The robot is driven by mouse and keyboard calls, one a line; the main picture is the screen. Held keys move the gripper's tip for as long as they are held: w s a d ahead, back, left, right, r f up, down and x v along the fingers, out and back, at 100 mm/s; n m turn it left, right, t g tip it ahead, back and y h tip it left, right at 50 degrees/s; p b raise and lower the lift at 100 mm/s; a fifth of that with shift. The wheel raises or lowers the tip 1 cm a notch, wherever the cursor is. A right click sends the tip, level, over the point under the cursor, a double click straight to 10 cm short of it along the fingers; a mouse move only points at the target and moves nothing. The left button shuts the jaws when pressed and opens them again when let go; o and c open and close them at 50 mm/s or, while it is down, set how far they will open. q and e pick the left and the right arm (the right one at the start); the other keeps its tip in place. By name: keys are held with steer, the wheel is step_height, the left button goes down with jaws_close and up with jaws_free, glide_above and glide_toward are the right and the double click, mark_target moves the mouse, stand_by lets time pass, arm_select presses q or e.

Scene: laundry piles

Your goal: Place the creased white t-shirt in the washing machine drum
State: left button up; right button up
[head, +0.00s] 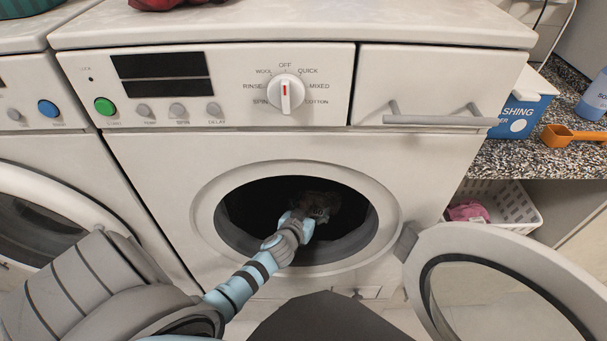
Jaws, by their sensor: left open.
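The washing machine (420,160) stands in front of me with its round door (540,255) swung open to the right. My left arm reaches through the opening into the dark drum (245,205). My left gripper (322,205) is inside the drum, open, and hard to make out in the shadow. I cannot make out the creased white t-shirt; a dim greyish shape around the gripper is too dark to tell apart from it. My right gripper is not in view.
A second washer (40,150) stands at the left. At the right, a blue washing powder box (518,115), an orange scoop (562,135) and a blue bottle (594,97) sit on the speckled counter. A white basket (515,203) with pink cloth (467,211) is below. Red cloth (170,4) lies on top.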

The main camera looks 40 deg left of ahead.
arm_select(q)
steer(key=p+v, duration=0.1)
steer(key=v, duration=0.6)
steer(key=shift+s+r, duration=0.3)
steer(key=shift+r, duration=0.15)
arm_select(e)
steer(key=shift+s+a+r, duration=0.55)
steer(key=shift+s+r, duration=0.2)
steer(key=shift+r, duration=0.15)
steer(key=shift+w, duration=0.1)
